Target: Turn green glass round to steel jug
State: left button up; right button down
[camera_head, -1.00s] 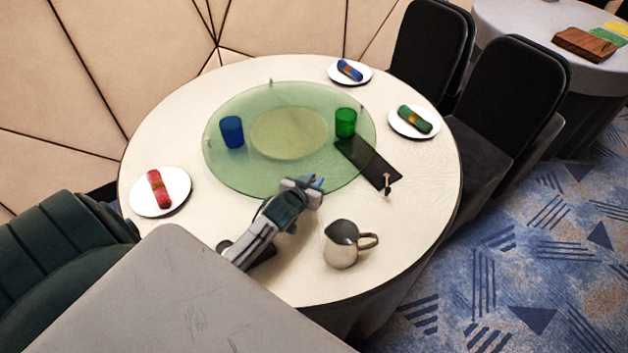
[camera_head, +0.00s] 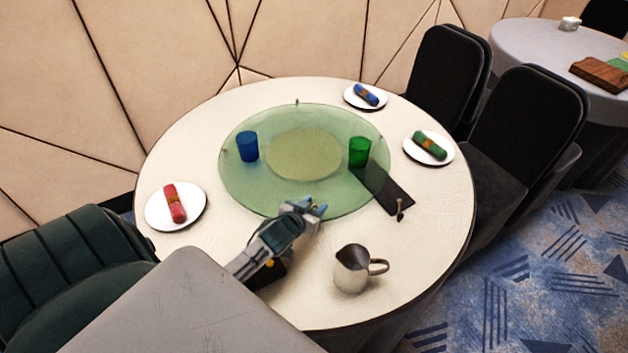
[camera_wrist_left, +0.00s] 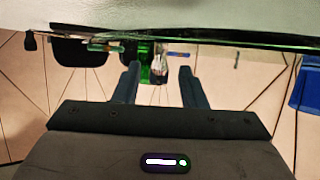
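The green glass (camera_head: 360,152) stands on the right part of a round, see-through green turntable (camera_head: 304,190). The steel jug (camera_head: 352,270) stands on the table in front of the turntable, its handle to the right. My left gripper (camera_head: 314,208) is at the turntable's front edge, left of and beyond the jug. I cannot tell whether it touches the turntable. In the left wrist view its two fingers (camera_wrist_left: 158,84) are apart, with the green glass (camera_wrist_left: 145,64) showing beyond and between them. My right gripper is not in view.
A blue glass (camera_head: 247,146) stands on the turntable's left part. A dark strip (camera_head: 384,190) lies at its right front edge, with a small upright piece (camera_head: 400,208). Plates with red (camera_head: 174,203), blue (camera_head: 366,95) and green (camera_head: 431,145) rolls stand around the table.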

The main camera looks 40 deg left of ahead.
pick_arm(q)
jog(key=b+v, duration=0.2)
jog(key=v, duration=0.8)
jog(key=shift+s, duration=0.25)
jog(key=shift+d+r, duration=0.1)
